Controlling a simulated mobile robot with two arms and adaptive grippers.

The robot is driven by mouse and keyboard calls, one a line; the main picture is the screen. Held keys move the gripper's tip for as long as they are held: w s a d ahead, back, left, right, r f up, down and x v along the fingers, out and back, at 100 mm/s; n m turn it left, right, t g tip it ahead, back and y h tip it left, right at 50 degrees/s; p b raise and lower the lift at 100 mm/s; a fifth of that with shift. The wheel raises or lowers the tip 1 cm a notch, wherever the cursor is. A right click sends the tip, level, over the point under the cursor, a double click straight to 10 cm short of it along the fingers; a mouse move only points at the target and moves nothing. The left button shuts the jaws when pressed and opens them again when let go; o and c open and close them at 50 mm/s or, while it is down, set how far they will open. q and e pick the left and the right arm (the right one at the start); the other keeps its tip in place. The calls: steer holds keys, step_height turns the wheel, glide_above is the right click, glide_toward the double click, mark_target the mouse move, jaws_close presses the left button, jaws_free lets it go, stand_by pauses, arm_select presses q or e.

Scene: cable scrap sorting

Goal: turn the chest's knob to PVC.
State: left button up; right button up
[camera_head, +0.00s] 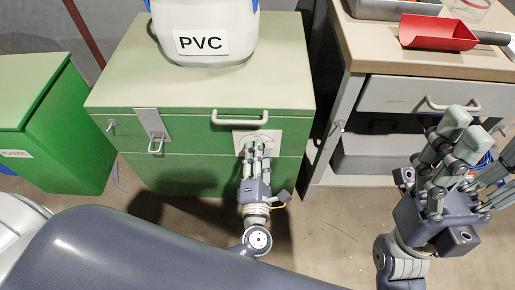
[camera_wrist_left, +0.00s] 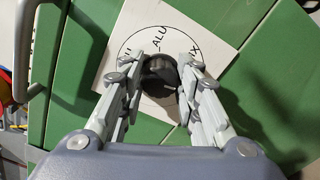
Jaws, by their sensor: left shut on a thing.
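The green chest (camera_head: 205,170) has a pale lid and a white dial plate (camera_head: 272,136) on its front. My left gripper (camera_head: 257,150) is at this plate. In the left wrist view it is shut on the dark round knob (camera_wrist_left: 160,75), one finger on each side. The white dial plate (camera_wrist_left: 205,25) there shows a circle with "ALU" above the knob and a partly covered "IX" to the right. Another label at left is mostly hidden. I cannot read PVC on the dial or tell where the knob points. My right gripper (camera_head: 463,133) is raised at the right, away from the chest.
A white container (camera_head: 205,20) labelled PVC stands on the lid. The chest has a front handle (camera_head: 240,119) and a latch (camera_head: 153,128). A green bin (camera_head: 45,125) is at left. A workbench (camera_head: 365,55) with a red scoop (camera_head: 438,32) is at right.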

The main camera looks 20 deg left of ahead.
arm_select(q)
steer(key=shift+m+p, duration=1.05)
steer(key=shift+m, duration=0.05)
arm_select(e)
steer(key=w+a+f+g+h, duration=0.1)
steer(key=w+f+g, duration=0.4)
steer(key=w, duration=0.6)
steer(key=shift+a+f+n+g+h, duration=0.15)
steer(key=shift+a+n+g+h, duration=0.2)
steer(key=shift+a+g, duration=0.5)
steer(key=shift+w+d, duration=0.1)
steer(key=shift+d, duration=0.1)
arm_select(q)
steer(key=o, duration=1.1)
steer(key=shift+s, duration=0.1)
arm_select(e)
steer(key=shift+g, duration=0.25)
arm_select(q)
steer(key=v, duration=1.2)
